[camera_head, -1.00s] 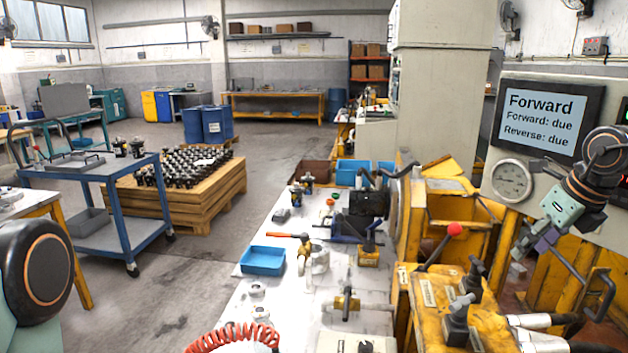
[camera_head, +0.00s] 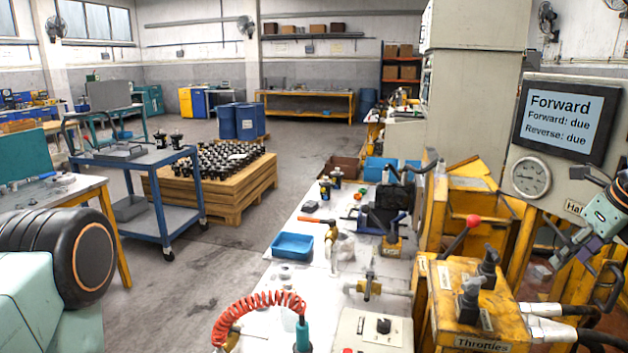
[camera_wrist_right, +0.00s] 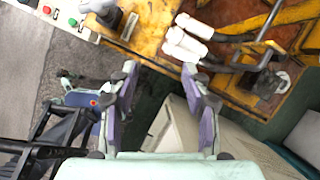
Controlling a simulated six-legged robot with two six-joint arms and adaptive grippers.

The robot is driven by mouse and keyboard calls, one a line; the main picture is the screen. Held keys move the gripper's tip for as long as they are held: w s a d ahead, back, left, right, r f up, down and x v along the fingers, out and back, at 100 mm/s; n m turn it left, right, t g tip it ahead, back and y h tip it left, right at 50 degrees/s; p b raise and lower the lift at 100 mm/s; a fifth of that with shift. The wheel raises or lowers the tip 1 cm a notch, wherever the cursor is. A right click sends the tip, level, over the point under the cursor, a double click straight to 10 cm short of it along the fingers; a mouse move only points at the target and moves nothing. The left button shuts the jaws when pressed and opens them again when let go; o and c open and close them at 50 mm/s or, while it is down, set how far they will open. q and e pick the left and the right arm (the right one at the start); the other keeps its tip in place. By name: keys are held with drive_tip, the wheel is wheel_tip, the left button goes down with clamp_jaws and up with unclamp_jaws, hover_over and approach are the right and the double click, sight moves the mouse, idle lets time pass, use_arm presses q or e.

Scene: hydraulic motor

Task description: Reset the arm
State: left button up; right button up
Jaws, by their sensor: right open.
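My right gripper (camera_head: 572,258) is at the right edge of the camera_head view, below the screen and beside the yellow machine. In the right wrist view its two purple fingers (camera_wrist_right: 160,78) stand apart with nothing between them. Beyond the fingers are the yellow machine (camera_wrist_right: 165,30) and white hose fittings (camera_wrist_right: 185,40). My left arm shows at the lower left of the camera_head view as a black joint with an orange ring, but the left gripper is out of frame.
The screen (camera_head: 559,119) reads Forward, with both directions due. A gauge (camera_head: 530,176) hangs below it. Levers (camera_head: 455,245) and hoses crowd the yellow machine (camera_head: 462,325). The white bench holds a blue bin (camera_head: 292,246) and a red coiled hose (camera_head: 258,303).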

drive_tip(key=s+a+f+n+t+h+b, duration=0.1)
drive_tip(key=a+f+n, duration=0.4)
drive_tip(key=f+n, duration=0.3)
drive_tip(key=s+a+f+n+t+h+b, duration=0.1)
drive_tip(key=s+a+f+n+b, duration=0.1)
drive_tip(key=a+f+n, duration=0.4)
drive_tip(key=s+a+f+n+h+b, duration=0.1)
drive_tip(key=a+f+n, duration=0.2)
drive_tip(key=f+n, duration=0.65)
drive_tip(key=s+a+f+n+g+y+b, duration=0.1)
drive_tip(key=s+a+f+n+g, duration=0.1)
drive_tip(key=s+f, duration=0.4)
drive_tip(key=s+a+f+n+g+y+b, duration=0.1)
drive_tip(key=s+a+f+n, duration=0.4)
drive_tip(key=s, duration=0.8)
drive_tip(key=s+a+f+n+g+y+b, duration=0.1)
drive_tip(key=s+a+f+n+g+b, duration=0.1)
drive_tip(key=s+a+f, duration=0.3)
drive_tip(key=s+f+n+g, duration=0.1)
drive_tip(key=s+f, duration=0.3)
drive_tip(key=s, duration=0.1)
drive_tip(key=shift+g+b, duration=0.3)
drive_tip(key=shift+b, duration=0.05)
